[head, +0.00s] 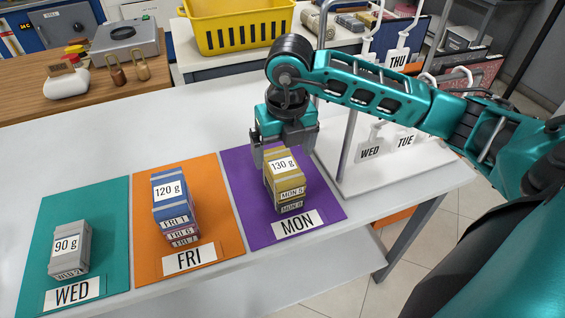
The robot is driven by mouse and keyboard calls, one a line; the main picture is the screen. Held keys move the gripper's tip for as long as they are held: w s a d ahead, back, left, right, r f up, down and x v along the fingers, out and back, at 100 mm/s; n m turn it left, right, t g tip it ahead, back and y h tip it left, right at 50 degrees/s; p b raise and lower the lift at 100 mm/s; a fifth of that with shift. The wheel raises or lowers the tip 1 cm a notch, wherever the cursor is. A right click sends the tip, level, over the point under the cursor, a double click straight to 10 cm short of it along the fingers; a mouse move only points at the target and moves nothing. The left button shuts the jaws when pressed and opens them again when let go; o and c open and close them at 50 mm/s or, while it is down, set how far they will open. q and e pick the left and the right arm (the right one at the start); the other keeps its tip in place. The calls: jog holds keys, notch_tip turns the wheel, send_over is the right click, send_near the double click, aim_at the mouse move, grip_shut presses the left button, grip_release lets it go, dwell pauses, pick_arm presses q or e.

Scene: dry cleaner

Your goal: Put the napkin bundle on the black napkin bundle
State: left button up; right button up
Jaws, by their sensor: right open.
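On the purple MON mat (237,185) stands a stack: a yellow bundle (273,184) labelled 130 g and MON 5 on top, with another bundle (291,208) labelled MON 8 under it. I cannot tell whether the lower one is black; no clearly black bundle shows. My right gripper (284,150) is open, pointing down at the back of this stack, its fingers close to the top bundle. Whether they touch it I cannot tell. My left gripper is out of view.
A blue bundle (172,208) labelled 120 g tops a stack on the orange FRI mat (148,255). A grey bundle (70,262) labelled 90 g is on the teal WED mat (105,215). A white rack with day tags (370,153) stands right of the MON mat. A yellow basket (240,28) is behind.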

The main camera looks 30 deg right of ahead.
aim_at(285, 169)
jog(key=r, duration=0.5)
jog(key=shift+s+r, duration=0.2)
jog(key=shift+s, duration=0.15)
